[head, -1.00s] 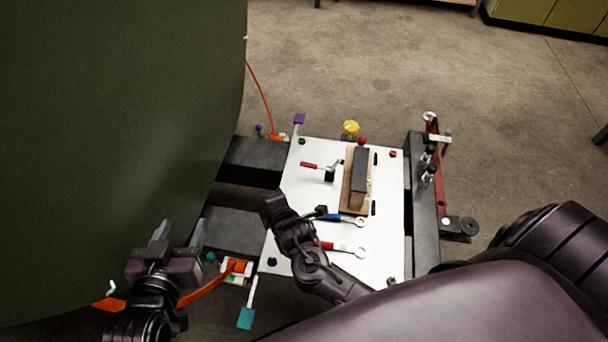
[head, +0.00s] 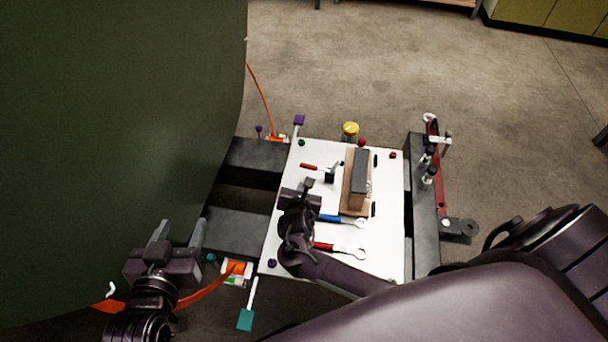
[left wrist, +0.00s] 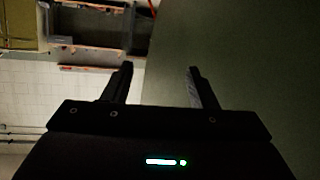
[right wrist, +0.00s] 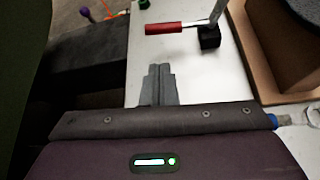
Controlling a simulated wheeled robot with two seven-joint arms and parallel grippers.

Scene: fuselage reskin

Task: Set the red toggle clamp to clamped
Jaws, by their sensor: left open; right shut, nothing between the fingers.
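The red toggle clamp (head: 309,166) is on the white board, left of the wooden block; its red handle lies out to the left of a small black base (head: 329,177). In the right wrist view its red handle (right wrist: 164,28) lies roughly level, joined by a metal arm to the black base (right wrist: 209,37). My right gripper (head: 309,183) is over the board just below the clamp in the head view. Its fingers (right wrist: 160,72) are shut together, empty and apart from the handle. My left gripper (head: 179,228) is open and empty beside the green panel; its spread fingers show in the left wrist view (left wrist: 156,75).
The white board (head: 390,230) also holds a blue-handled wrench (head: 345,220), a red-handled wrench (head: 345,249) and a wooden block with a dark top (head: 358,178). The large green fuselage panel (head: 110,120) fills the left side. Purple (head: 299,120) and teal (head: 246,319) tabs stick out at the board's edges.

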